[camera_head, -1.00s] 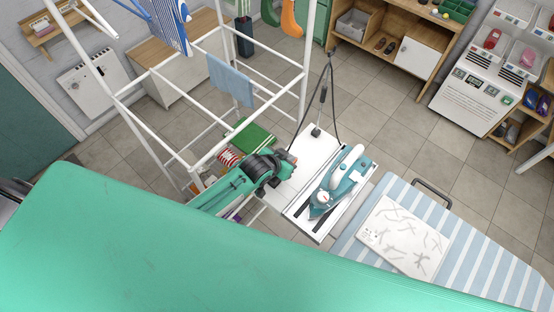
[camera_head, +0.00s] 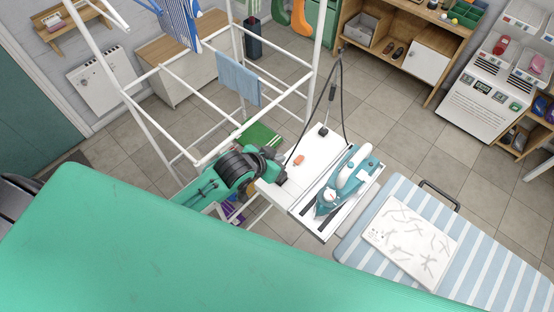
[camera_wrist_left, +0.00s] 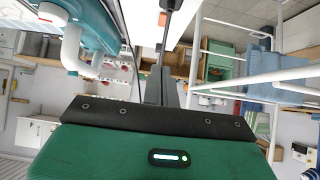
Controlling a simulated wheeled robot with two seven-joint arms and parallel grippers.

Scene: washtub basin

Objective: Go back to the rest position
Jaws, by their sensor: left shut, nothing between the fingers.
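My left arm comes in low on the left in the head view, green with black rings. Its gripper (camera_head: 281,179) is at the left edge of the white ironing station, partly hidden by the wrist. In the left wrist view the dark fingers (camera_wrist_left: 168,12) are together with nothing between them. The teal and white iron (camera_head: 345,181) rests on the right part of the station (camera_head: 318,149), to the right of the gripper. The iron also shows at the upper left of the left wrist view (camera_wrist_left: 88,35). My right gripper is not in view.
A white drying rack (camera_head: 190,105) with a blue cloth (camera_head: 238,80) stands close behind my left arm. A black cord rises from the station. A striped ironing board (camera_head: 480,250) with a white patterned sheet (camera_head: 410,240) is at the right. The tiled floor beyond is clear.

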